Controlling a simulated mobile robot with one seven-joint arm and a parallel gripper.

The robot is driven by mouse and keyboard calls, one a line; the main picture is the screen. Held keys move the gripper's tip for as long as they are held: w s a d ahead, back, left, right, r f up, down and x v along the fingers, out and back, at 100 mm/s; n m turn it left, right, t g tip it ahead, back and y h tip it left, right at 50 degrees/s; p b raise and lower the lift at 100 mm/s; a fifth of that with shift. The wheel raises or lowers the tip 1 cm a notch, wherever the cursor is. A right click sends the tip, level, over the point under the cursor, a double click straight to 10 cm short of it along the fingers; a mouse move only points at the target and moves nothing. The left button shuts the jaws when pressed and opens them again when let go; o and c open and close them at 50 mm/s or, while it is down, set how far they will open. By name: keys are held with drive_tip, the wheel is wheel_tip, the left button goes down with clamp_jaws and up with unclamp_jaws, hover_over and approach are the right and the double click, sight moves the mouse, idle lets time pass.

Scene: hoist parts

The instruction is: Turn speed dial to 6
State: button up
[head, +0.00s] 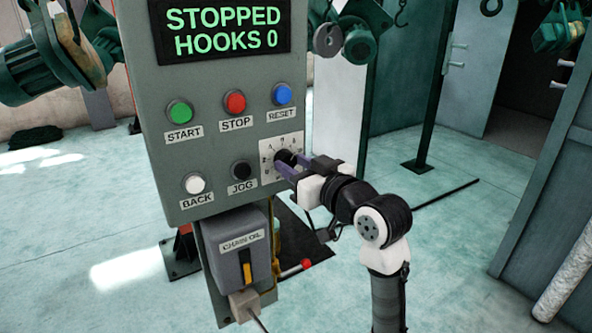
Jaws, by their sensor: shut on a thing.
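The speed dial (284,157) is a dark knob on a white plate (268,151) with numbers, at the right edge of a grey control panel (160,125). My gripper (285,166) reaches in from the right and is shut on the knob. Its fingers and the wrist cover the lower right of the plate. Some numbers show around the knob, but they are too small to read surely. I cannot tell where the knob points. The display (223,30) above reads "STOPPED HOOKS 0".
Close by are the green START (180,112), red STOP (235,102), blue RESET (282,94), white BACK (194,184) and black JOG (241,169) buttons. A chain oil box (240,255) hangs below the panel. A dark green post (440,90) stands behind; the floor to the right is mostly open.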

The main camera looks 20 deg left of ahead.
drive_tip(key=n+b, duration=0.2)
drive_tip(key=n, duration=0.1)
drive_tip(key=shift+f, duration=0.15)
drive_tip(key=shift+n+h+b, duration=0.3)
drive_tip(key=shift+n+b, duration=1.05)
drive_tip(key=shift+n, duration=0.35)
drive_tip(key=shift+r, duration=0.2)
drive_tip(key=o, duration=1)
drive_tip(key=shift+s, duration=0.1)
drive_tip(key=b+v, duration=0.2)
drive_tip(key=v, duration=1.1)
drive_tip(key=shift+s+d, duration=0.25)
